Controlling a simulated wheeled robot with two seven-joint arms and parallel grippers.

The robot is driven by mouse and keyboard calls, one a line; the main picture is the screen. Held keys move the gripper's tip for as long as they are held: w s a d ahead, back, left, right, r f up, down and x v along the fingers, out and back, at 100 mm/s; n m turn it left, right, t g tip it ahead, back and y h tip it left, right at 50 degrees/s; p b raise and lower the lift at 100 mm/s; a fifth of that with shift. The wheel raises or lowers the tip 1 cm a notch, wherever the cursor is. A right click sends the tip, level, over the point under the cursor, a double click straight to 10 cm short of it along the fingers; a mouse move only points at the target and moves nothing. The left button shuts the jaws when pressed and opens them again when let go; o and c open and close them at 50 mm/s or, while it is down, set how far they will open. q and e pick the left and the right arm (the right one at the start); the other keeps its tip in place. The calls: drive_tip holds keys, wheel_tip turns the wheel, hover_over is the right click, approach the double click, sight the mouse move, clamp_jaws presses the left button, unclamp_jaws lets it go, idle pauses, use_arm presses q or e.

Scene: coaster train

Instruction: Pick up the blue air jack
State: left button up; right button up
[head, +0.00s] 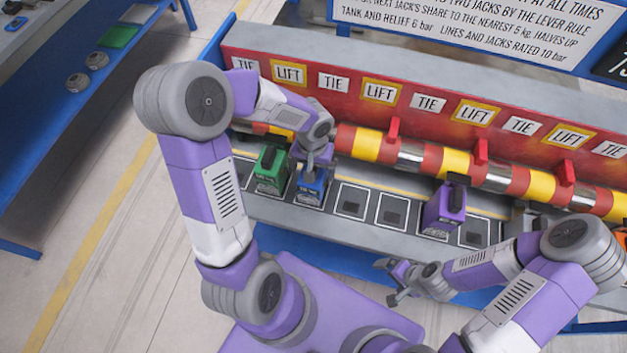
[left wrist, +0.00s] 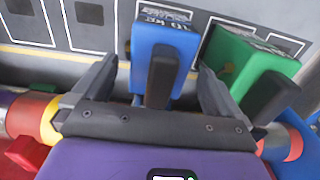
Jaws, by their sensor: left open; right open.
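The blue air jack (head: 311,190) stands upright in a marked square on the grey shelf, just right of the green jack (head: 270,170). My left gripper (head: 312,168) is directly over it, pointing down and covering its top. In the left wrist view the blue jack (left wrist: 158,50) with its black handle lies between the open fingers (left wrist: 155,78), with a gap on each side. The green jack (left wrist: 245,65) is close beside the right finger in that view. My right gripper (head: 396,281) is open and empty in front of the shelf.
A purple jack (head: 444,208) stands farther right, and an orange jack (head: 621,239) is at the right edge. Empty marked squares (head: 352,201) lie between blue and purple. A red-and-yellow banded bar (head: 455,162) with red levers runs behind. A blue bench (head: 70,100) stands left.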

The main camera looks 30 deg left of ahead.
use_arm(q)
drive_tip(key=shift+s+f, duration=0.15)
drive_tip(key=shift+f, duration=0.8)
drive_tip(key=shift+c, duration=0.2)
drive_tip(key=shift+r, duration=0.1)
clamp_jaws()
